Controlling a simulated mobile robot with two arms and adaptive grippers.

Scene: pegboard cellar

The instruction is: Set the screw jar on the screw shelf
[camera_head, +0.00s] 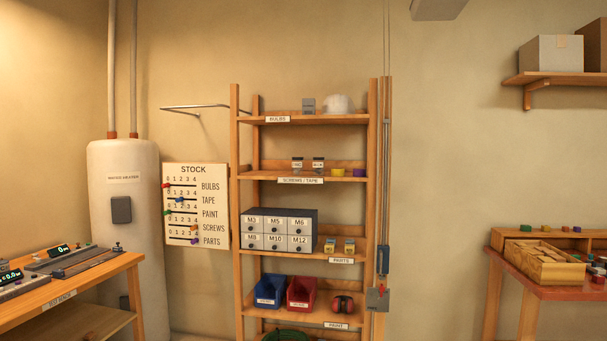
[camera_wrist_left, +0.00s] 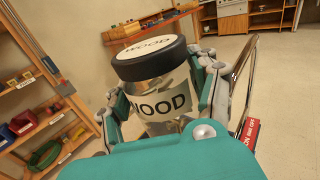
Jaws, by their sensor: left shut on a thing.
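The screw jar (camera_wrist_left: 155,95) is clear with a black lid and a label reading WOOD. In the left wrist view it stands between the fingers of my left gripper (camera_wrist_left: 158,82), which is shut on it. The screw shelf (camera_head: 345,179), labelled SCREWS / TAPE, is the second board from the top of the wooden rack in the head view. Neither gripper shows in the head view, and my right gripper is in no view.
A yellow roll (camera_head: 338,172) and a purple roll (camera_head: 360,172) lie right of the jars on the shelf. A drawer cabinet (camera_head: 279,229) and bins stand below. A stock board (camera_head: 196,206) hangs left of the rack. Benches stand at far left and right.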

